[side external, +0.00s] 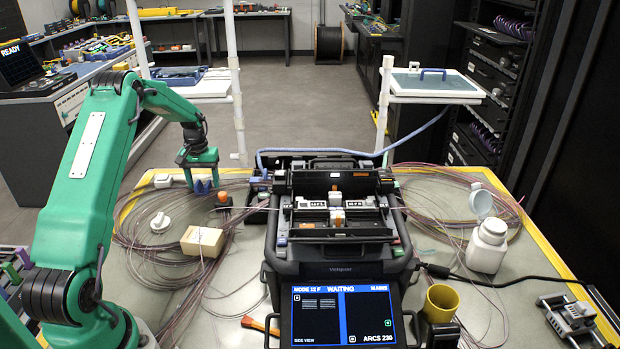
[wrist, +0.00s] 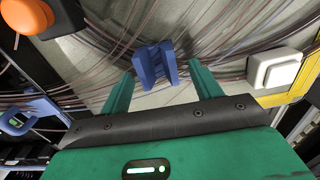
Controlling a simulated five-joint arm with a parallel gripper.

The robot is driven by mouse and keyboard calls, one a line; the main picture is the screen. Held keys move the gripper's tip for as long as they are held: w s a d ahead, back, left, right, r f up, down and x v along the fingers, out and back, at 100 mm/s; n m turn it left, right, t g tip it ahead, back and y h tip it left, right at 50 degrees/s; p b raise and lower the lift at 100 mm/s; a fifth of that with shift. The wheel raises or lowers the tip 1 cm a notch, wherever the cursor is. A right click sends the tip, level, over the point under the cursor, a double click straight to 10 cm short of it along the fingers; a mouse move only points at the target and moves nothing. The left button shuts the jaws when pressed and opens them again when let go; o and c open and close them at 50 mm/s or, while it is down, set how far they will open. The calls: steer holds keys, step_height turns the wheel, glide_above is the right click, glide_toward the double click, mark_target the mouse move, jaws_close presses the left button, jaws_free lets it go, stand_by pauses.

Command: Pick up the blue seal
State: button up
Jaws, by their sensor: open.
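The blue seal (wrist: 155,63) is a small ribbed blue piece lying among thin fibres on the table in the wrist view. In the side external view a blue piece (side external: 203,186) shows just below my gripper (side external: 197,166), partly hidden by it. In the wrist view my gripper (wrist: 163,88) is open, with its two green fingers apart. Nothing is held. I cannot tell the exact height of the fingertips above the seal.
A white block (wrist: 275,69) lies right of the seal in the wrist view, and an orange-topped black piece (wrist: 32,18) lies to the left. The splicer (side external: 335,240) stands right of my gripper. A tan box (side external: 203,241) and loose fibre coils (side external: 140,235) lie on the table.

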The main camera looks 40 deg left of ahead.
steer(key=c, duration=1.1)
steer(key=shift+r, duration=0.8)
step_height(320, 180, up, 2)
steer(key=shift+r, duration=0.2)
steer(key=d+r, duration=0.2)
steer(key=d, duration=0.1)
steer(key=w+d+r, duration=0.1)
steer(key=d+r, duration=0.1)
steer(key=d, duration=0.2)
steer(key=w+d+r, duration=0.1)
steer(key=d+r, duration=0.2)
steer(key=d, duration=0.1)
steer(key=shift+d, duration=0.25)
